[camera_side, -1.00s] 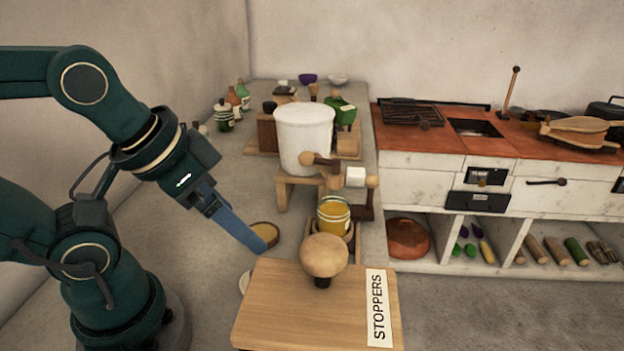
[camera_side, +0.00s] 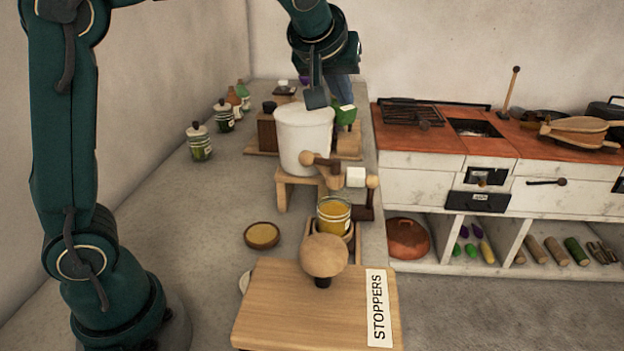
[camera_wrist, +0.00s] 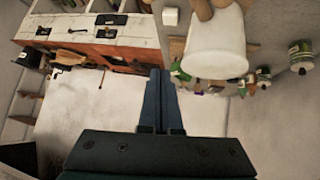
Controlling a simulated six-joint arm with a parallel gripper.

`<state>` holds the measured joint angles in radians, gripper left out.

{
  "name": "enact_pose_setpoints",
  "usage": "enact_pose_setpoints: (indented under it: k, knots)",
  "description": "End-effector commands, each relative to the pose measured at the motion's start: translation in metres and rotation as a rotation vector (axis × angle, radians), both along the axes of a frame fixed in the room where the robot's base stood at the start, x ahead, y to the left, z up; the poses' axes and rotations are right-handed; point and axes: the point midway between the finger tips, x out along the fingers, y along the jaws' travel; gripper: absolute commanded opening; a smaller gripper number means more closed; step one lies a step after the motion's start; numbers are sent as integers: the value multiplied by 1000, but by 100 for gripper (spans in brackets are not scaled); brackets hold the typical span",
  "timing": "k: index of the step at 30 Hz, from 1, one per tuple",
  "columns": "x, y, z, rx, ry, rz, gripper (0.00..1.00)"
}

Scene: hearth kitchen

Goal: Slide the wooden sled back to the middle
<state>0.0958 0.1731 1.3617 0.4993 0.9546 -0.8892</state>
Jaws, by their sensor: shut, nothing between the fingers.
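The wooden sled (camera_side: 350,236) appears to be the small wooden piece under a glass jar of yellow contents (camera_side: 333,214), below the tap of the white crock (camera_side: 303,138). The round wooden knob in front hides much of it, so its place along its runners is hard to tell. My gripper (camera_side: 342,90) is high up at the back, by the crock's upper right and well away from the sled. In the wrist view its fingers (camera_wrist: 160,74) are together and empty, with the crock (camera_wrist: 217,45) to their right. The sled is not visible there.
A board labelled STOPPERS (camera_side: 270,305) with a round wooden knob (camera_side: 324,254) stands in front. A shallow round dish (camera_side: 262,235) lies left of the jar. Several bottles stand at the back left. A stove counter (camera_side: 430,135) is at right. The left worktop is mostly clear.

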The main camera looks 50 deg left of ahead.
Motion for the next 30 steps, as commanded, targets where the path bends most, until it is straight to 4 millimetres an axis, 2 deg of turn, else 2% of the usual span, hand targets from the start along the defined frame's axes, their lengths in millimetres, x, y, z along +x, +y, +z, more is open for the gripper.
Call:
enact_pose_setpoints:
  k: [1,3,7,12,17,30]
  knots:
    - [18,-2,-9,8,2,11,0]
    - [37,-3,-21,20,1,24,0]
    - [61,-8,-47,48,23,21,0]
    - [71,-15,-80,67,82,2,0]
    - [73,-15,-94,70,107,-3,0]
    - [111,11,-144,69,107,-2,0]
